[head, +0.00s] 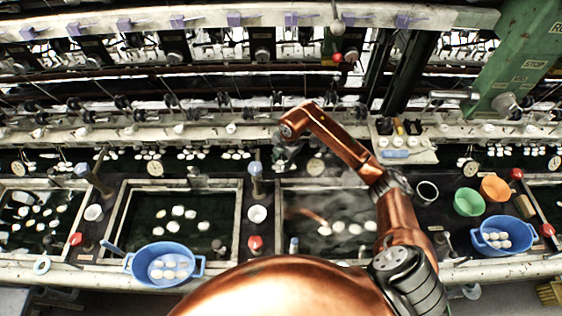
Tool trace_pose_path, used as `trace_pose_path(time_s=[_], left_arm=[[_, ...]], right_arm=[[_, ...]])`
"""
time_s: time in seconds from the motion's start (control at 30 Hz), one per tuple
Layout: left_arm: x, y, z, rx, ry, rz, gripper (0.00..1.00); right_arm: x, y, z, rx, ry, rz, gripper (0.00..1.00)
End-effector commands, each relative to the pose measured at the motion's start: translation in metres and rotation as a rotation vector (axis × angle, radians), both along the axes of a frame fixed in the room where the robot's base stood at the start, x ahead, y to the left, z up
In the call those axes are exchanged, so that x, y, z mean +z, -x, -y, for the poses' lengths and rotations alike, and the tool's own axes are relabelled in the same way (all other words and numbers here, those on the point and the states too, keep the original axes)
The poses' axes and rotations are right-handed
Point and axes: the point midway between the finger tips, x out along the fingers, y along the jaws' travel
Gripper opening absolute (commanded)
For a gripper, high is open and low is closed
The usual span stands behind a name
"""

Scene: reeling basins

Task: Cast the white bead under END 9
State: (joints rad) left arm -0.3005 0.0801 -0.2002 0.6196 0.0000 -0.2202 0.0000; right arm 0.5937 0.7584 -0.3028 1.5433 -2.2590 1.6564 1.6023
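My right gripper (285,160) hangs small and dark at the end of my copper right arm, above the back edge of the right-middle basin (280,215). Its fingers are too small and blurred to tell open from shut, and I cannot make out anything between them. Small white round pieces line the pale rail behind the basins, one of them (231,128) left of my arm. I cannot tell which is the bead, and no END 9 label is legible. My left gripper is not in view.
White cocoons float in the dark basins. A blue tub (143,272) stands front left and another (482,244) at right. A green bowl (468,203), orange bowl (494,187) and dark cup (427,192) stand right of my arm. A tray (420,157) holds small items behind.

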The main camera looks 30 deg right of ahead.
Motion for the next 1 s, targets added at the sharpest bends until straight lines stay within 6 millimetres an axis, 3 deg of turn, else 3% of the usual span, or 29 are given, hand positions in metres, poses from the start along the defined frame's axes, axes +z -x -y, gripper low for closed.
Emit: trace_pose_path(time_s=[0.27, 0.7, 1.0], left_arm=[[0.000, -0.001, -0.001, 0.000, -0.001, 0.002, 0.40], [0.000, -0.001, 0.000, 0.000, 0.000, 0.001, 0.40], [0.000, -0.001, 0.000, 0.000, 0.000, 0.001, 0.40]], right_arm=[[0.019, 0.002, 0.002, 0.002, 0.001, 0.004, 0.34], [0.101, 0.018, 0.008, -0.001, 0.002, 0.002, 0.34], [0.118, 0.022, 0.008, 0.000, 0.000, -0.001, 0.34]])
